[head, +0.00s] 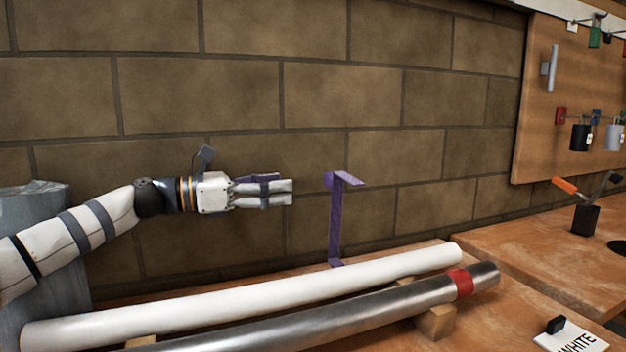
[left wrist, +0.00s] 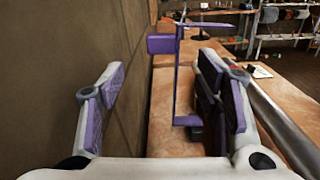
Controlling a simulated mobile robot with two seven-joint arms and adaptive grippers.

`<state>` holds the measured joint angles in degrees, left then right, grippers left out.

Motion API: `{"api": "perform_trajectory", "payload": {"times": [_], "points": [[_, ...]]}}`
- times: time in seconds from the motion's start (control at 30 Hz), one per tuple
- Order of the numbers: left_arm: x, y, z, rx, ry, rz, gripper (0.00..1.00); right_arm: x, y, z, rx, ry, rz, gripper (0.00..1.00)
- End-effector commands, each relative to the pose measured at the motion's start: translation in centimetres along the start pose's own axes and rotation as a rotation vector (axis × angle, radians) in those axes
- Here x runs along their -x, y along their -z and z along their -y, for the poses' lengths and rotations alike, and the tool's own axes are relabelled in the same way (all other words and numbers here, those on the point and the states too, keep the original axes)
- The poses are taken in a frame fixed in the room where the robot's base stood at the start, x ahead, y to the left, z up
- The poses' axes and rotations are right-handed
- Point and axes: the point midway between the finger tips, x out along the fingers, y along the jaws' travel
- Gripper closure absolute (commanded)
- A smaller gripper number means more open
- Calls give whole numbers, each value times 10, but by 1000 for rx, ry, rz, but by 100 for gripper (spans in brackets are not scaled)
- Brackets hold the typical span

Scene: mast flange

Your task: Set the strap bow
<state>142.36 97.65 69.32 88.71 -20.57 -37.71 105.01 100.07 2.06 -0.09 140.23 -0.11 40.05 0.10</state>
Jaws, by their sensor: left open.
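The purple strap bow (head: 336,220) stands upright behind the white pole (head: 260,292), near the wall. It has a tall thin strip, a flat top arm, a small side tab and a foot at the bottom. My left gripper (head: 291,192) is level, left of the bow's upper part, pointing towards it and apart from it. In the left wrist view the bow (left wrist: 177,80) shows ahead between the spread fingers, nearer the right one, which partly overlaps its lower part. The left gripper (left wrist: 163,82) is open and empty. My right gripper is out of view.
A steel pole (head: 400,305) with a red band lies in front of the white pole, on wooden blocks (head: 436,322). A card reading WHITE (head: 570,338) lies at the front right. The brick wall (head: 230,95) runs close behind my left arm. A pegboard (head: 545,120) hangs at the right.

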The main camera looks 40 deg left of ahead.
Motion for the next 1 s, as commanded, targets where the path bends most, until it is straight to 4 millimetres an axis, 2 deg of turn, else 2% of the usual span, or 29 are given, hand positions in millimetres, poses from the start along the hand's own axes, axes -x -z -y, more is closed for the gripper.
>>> {"api": "perform_trajectory", "payload": {"times": [0.13, 0.27, 0.4, 0.5, 0.67, 0.9, 1.0], "points": [[-23, 7, 1, 0, 5, -8, 42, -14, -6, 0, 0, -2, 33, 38], [-58, 11, 1, 3, 5, -13, 42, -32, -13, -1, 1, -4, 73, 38], [-91, 9, 1, 2, 3, -10, 42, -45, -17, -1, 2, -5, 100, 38], [-108, 6, 0, 2, 1, -6, 42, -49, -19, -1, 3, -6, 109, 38], [-120, 2, 0, 0, 0, -2, 42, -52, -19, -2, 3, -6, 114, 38], [-120, 0, 0, -1, -1, 0, 42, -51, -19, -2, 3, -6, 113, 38], [-120, 0, 0, -1, -1, 0, 64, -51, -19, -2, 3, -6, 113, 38]]}}
